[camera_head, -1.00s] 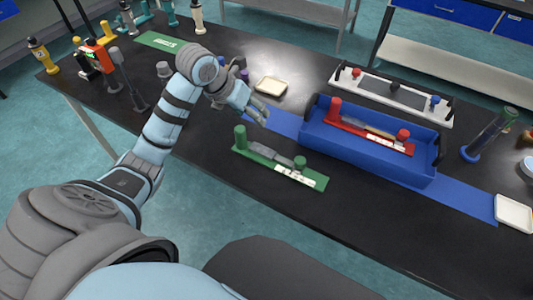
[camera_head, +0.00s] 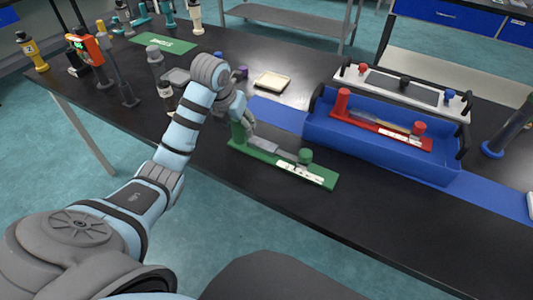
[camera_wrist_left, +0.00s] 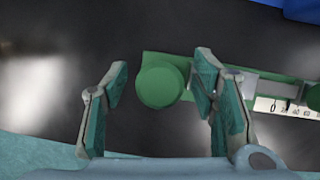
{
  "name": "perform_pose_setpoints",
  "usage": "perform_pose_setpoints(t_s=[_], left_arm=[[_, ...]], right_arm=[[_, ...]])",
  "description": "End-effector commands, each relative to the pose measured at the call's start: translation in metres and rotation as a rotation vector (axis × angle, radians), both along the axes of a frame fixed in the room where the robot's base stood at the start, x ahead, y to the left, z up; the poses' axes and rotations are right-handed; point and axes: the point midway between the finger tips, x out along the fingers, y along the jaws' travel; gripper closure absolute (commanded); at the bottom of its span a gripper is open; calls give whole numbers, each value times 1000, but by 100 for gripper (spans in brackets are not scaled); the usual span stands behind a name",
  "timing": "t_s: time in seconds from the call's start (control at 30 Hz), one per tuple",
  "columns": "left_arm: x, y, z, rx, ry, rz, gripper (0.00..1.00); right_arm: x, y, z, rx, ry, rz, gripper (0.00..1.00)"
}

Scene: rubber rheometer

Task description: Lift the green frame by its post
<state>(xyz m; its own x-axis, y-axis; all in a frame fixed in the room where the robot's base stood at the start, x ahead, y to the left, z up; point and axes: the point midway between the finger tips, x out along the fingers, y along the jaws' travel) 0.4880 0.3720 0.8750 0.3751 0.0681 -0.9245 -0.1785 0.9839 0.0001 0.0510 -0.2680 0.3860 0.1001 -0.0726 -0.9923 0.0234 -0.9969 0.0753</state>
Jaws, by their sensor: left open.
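The green frame (camera_head: 272,158) lies flat on the black table in front of the blue tray. It has a green post at its left end (camera_head: 238,134) and a shorter green knob (camera_head: 306,156) toward its right end, with a grey piece and a white label strip on it. My left gripper (camera_head: 246,122) is at the left post. In the left wrist view the left gripper (camera_wrist_left: 158,98) is open, and the round top of the post (camera_wrist_left: 160,82) shows between its two fingers. The right finger looks close to the post. My right gripper is not in view.
A blue tray (camera_head: 385,158) holding a red frame (camera_head: 375,128) stands behind the green frame on a blue mat (camera_head: 272,116). A white frame (camera_head: 440,101) lies behind the tray. Bare table lies right of the green frame.

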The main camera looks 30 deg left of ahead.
Motion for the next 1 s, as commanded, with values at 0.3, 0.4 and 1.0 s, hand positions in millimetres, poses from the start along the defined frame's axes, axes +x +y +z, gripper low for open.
perform_pose_setpoints(t_s=[0.3, 0.4, 1.0], left_arm=[[0, 0, 2, 0, -1, 0, 73], [0, 0, 2, 0, -1, 0, 89], [1, 0, 9, 1, -3, 0, 100]], right_arm=[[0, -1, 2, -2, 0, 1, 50], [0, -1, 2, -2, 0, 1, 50], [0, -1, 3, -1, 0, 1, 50]])
